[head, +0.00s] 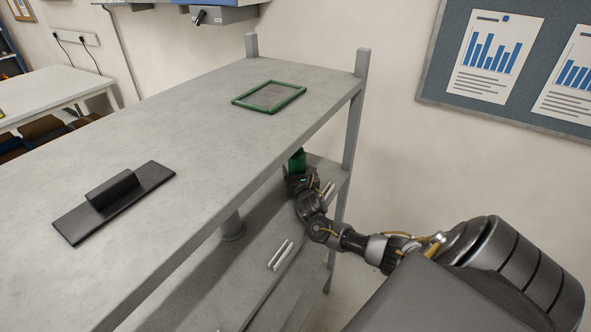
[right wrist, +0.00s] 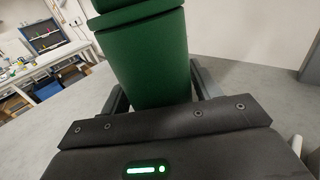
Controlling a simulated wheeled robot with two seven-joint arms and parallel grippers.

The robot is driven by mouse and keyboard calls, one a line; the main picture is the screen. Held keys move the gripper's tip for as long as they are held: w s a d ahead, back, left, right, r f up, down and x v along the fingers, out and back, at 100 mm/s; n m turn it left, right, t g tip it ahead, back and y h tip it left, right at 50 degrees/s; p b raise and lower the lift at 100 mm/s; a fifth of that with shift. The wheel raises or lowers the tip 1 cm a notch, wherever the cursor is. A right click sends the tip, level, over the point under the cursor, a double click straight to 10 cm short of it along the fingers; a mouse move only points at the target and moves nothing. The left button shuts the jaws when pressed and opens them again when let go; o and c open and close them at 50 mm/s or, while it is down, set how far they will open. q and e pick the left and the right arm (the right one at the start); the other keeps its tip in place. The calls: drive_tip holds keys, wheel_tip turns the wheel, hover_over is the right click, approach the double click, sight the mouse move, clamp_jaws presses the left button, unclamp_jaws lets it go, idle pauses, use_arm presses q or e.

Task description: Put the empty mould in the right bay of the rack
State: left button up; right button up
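A green mould (right wrist: 148,60) stands between the fingers of my right gripper in the right wrist view, with a finger against each side. In the head view my right gripper (head: 297,170) is shut on this mould (head: 297,160), at the right part of the rack's lower shelf (head: 255,250), under the edge of the top. Most of the mould is hidden there by the top and the gripper, and its inside does not show. White strips (head: 280,254) lie on the lower shelf, with more strips (head: 328,190) farther right. My left gripper is not in view.
The grey top (head: 190,130) overhangs the lower shelf. On it lie a flat green rectangular frame (head: 240,104) and a black float with a handle (head: 115,200). A grey post (head: 354,130) stands at the right end, near my right gripper. A grey pinboard (head: 445,60) hangs on the wall.

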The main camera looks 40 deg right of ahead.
drive_tip(key=shift+o, duration=1.3)
drive_tip(key=shift+r, duration=0.2)
drive_tip(key=shift+s+a+f, duration=0.15)
drive_tip(key=shift+s+a, duration=0.05)
drive_tip(key=shift+s, duration=0.1)
drive_tip(key=b+v, duration=0.3)
drive_tip(key=v, duration=0.7)
drive_tip(key=shift+s+a, duration=0.35)
drive_tip(key=shift+s, duration=0.25)
drive_tip(key=shift+a, duration=0.1)
